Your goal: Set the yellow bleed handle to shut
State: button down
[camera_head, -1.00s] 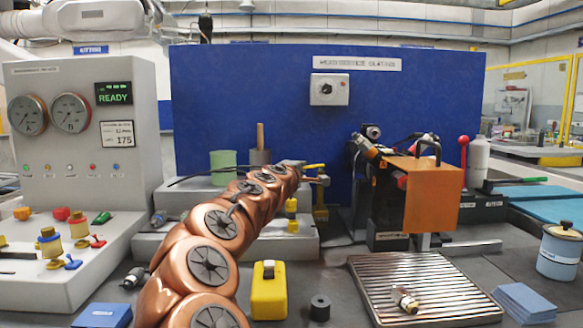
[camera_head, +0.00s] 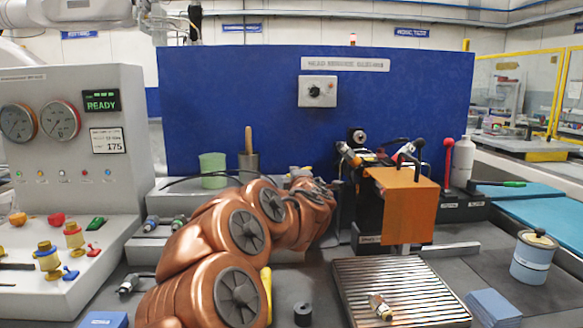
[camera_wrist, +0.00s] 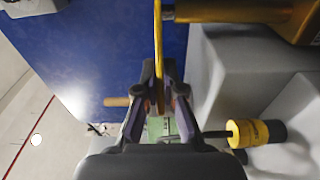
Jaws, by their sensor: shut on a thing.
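The yellow bleed handle (camera_wrist: 158,40) is a thin yellow bar running up from between my fingers in the wrist view. My gripper (camera_wrist: 160,88) is shut on it, with one dark finger on each side. A brass-yellow valve body (camera_wrist: 245,10) with a stem lies to the right of the handle in that view. In the head view my copper arm (camera_head: 240,230) reaches to the grey plinth in front of the blue panel. It hides the handle and valve there, and the fingers do not show clearly.
A yellow-and-black fitting (camera_wrist: 255,133) sits close to my gripper's right in the wrist view. In the head view, an orange box (camera_head: 408,205) stands right of my arm, behind a ribbed tray (camera_head: 395,295). A green cup (camera_head: 213,170) stands behind the arm.

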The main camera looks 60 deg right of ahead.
jog(key=shift+s+f, duration=0.15)
dwell(0.4)
jog(key=c, duration=1.3)
grip_release()
jog(key=shift+t, duration=0.3)
jog(key=v, duration=1.2)
jog(key=shift+r, duration=0.3)
jog(key=shift+c, duration=0.2)
